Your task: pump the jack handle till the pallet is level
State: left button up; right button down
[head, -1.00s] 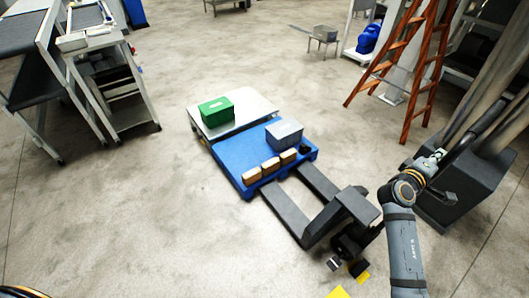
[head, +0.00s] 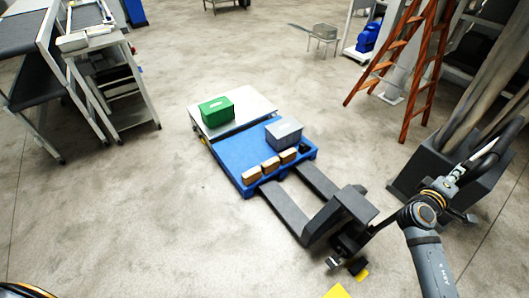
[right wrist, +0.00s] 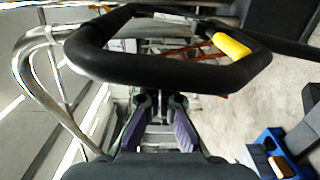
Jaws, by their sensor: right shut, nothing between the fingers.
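The pallet jack (head: 352,203) stands with its dark forks (head: 282,212) at the blue pallet (head: 236,151). The pallet carries a grey crate (head: 284,132) and several small brown boxes (head: 271,165); I cannot tell whether it is level. The jack handle (head: 490,158) leans out to the right and ends in a black loop. In the right wrist view the loop (right wrist: 165,66), with a yellow lever (right wrist: 231,45), crosses just ahead of my fingers. My right gripper (head: 457,173) is at the handle, shut and empty; its fingers (right wrist: 164,105) show in the wrist view. My left gripper is out of view.
A grey platform (head: 252,103) with a green box (head: 217,111) adjoins the pallet's far side. A dark block with posts (head: 425,170) stands close behind the handle. An orange ladder (head: 412,75) is further back.

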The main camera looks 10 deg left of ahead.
jog(key=s+d, duration=0.1)
jog(key=s+d+p, duration=0.1)
jog(key=s, duration=0.1)
jog(key=s+d+p, duration=0.1)
jog(key=d, duration=0.1)
jog(key=shift+s+f, duration=0.15)
jog(key=shift+f, duration=0.2)
jog(key=shift+a, duration=0.1)
jog(key=s+d+p, duration=0.1)
jog(key=s+d, duration=0.1)
jog(key=s+d+f+p, duration=0.1)
jog(key=s+d+p, duration=0.1)
jog(key=shift+s+f, duration=0.1)
